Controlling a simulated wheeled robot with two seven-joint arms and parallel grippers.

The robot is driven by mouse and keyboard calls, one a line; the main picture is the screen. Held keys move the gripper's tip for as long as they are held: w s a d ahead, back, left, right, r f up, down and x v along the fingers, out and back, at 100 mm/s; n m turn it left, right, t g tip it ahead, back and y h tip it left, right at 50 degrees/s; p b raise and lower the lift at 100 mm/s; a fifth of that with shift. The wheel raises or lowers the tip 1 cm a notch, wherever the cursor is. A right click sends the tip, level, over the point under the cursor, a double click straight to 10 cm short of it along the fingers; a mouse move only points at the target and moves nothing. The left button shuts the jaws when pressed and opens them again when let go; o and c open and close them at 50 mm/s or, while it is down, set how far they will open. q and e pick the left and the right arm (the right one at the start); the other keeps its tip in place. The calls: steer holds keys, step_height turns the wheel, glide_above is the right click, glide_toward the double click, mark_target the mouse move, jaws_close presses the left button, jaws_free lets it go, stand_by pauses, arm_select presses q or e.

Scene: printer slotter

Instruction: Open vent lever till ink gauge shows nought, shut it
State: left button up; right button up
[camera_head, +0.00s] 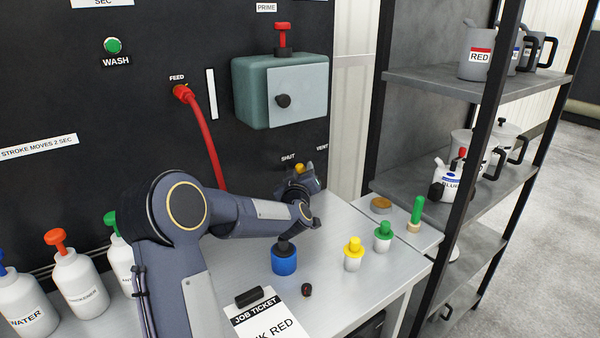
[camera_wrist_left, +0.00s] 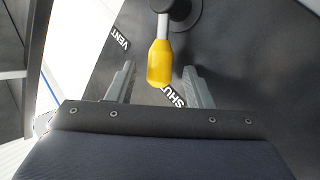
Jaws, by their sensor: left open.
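The vent lever has a yellow grip (camera_wrist_left: 160,62) on a grey stem from a dark round pivot on the black panel. In the left wrist view the grip points toward the SHUT label (camera_wrist_left: 173,96), with the VENT label (camera_wrist_left: 120,40) to its left. My left gripper (camera_wrist_left: 160,72) is open, its two fingers on either side of the grip with gaps. In the head view the yellow grip (camera_head: 299,167) shows just above my left gripper (camera_head: 305,181). A narrow white upright strip (camera_head: 211,95), perhaps the gauge, is beside FEED; I cannot read a level.
A red hose (camera_head: 204,140) hangs from the FEED port. A teal box (camera_head: 270,92) is on the panel above the lever. A blue-bodied bottle (camera_head: 285,261) and small yellow-capped (camera_head: 353,254) and green-capped (camera_head: 383,236) bottles stand on the bench. A shelf rack (camera_head: 455,85) is at right.

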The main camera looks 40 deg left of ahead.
arm_select(q)
steer(key=shift+c, duration=0.4)
jaws_close()
